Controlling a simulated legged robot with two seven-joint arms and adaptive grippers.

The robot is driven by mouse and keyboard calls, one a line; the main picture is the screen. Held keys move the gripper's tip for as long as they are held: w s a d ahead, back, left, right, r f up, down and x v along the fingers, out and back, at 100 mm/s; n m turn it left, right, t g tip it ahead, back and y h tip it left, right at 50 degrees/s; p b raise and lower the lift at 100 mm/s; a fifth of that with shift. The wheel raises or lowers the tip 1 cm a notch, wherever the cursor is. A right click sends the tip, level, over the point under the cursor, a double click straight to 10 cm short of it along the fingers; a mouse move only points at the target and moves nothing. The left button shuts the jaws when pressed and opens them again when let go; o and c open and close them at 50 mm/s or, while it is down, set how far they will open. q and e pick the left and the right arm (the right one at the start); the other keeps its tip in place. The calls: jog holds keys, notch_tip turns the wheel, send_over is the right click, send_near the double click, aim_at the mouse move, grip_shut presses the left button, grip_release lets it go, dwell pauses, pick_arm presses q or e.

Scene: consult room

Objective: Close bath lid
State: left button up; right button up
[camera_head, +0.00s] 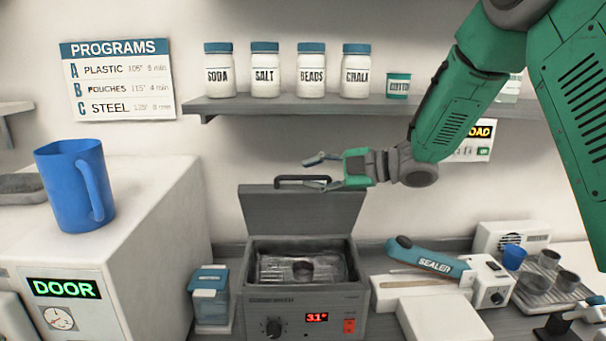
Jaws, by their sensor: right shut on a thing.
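The bath (258,309) is a grey metal box on the counter, with a dial, a red display and a red switch on its front. Its lid (300,212) stands raised at the back, close to upright, so the basin (303,268) is uncovered and shows a metal rack inside. A dark bar handle (290,179) runs along the lid's top edge. My right gripper (318,172), on the green arm from the upper right, is at the handle's right part, its fingers above and below the bar, shut on it. My left gripper is not in view.
A shelf (300,108) with several labelled jars hangs above the lid. A blue-lidded container (211,298) stands left of the bath, by a white cabinet (150,262) bearing a blue jug (76,186). A sealer (428,260) and white boxes crowd the right side.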

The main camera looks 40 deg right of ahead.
jog(key=shift+s+d+r, duration=0.15)
jog(key=shift+s+r, duration=0.25)
jog(key=shift+r, duration=0.35)
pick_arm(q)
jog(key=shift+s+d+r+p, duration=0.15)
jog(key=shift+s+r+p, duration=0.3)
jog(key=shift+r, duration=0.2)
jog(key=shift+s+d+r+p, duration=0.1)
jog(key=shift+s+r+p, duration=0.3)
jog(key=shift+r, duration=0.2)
pick_arm(e)
jog(key=f+v, duration=0.1)
jog(key=v, duration=1.8)
jog(key=shift+d+f, duration=0.25)
jog(key=shift+d, duration=0.05)
